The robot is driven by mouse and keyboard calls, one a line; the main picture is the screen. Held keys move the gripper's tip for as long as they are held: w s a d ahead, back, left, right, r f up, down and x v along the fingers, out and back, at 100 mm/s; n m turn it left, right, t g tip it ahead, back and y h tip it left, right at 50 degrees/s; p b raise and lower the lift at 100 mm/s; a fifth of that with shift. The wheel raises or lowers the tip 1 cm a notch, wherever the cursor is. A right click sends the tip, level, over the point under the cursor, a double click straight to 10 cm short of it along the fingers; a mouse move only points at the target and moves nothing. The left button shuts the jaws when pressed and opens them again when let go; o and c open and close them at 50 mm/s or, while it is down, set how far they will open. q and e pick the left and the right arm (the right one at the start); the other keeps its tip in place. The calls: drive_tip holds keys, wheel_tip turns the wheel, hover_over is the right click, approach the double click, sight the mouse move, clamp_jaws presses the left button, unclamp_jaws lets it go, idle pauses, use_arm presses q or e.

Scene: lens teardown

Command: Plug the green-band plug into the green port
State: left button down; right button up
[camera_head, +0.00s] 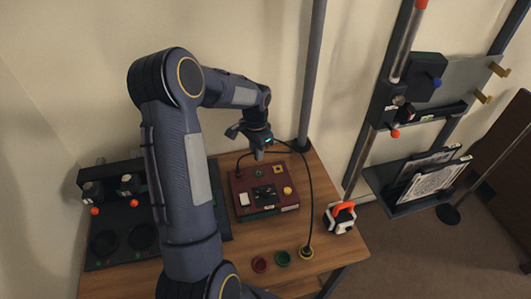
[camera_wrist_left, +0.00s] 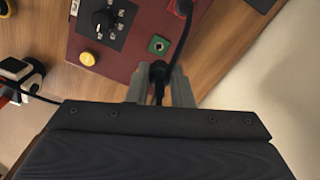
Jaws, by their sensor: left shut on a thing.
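My left gripper (camera_head: 259,156) is shut on a dark plug, just above the back part of a dark red box (camera_head: 243,207). In the left wrist view the fingertips (camera_wrist_left: 160,84) pinch the plug (camera_wrist_left: 158,70), with a black cable running back between the fingers. The plug's band colour is hidden. The green port (camera_wrist_left: 158,45) is a green square with a dark hole, just beyond the plug tip in that view and apart from it. The green port also shows in the head view (camera_head: 258,173). My right gripper is not in view.
A red port (camera_wrist_left: 182,7) with a black cable lies beside the green one. Red (camera_head: 260,264), green (camera_head: 283,258) and yellow (camera_head: 306,252) rings are on the table front. A black cable arcs right.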

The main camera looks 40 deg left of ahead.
use_arm(q)
drive_tip(key=shift+f, duration=0.15)
drive_tip(key=shift+d+f+b, duration=0.1)
drive_tip(key=shift+f+b, duration=1.9)
drive_tip(key=shift+f, duration=0.75)
idle(0.4)
drive_tip(key=shift+f+b, duration=0.6)
drive_tip(key=c, duration=1.2)
unclamp_jaws()
drive_tip(key=shift+r, duration=0.1)
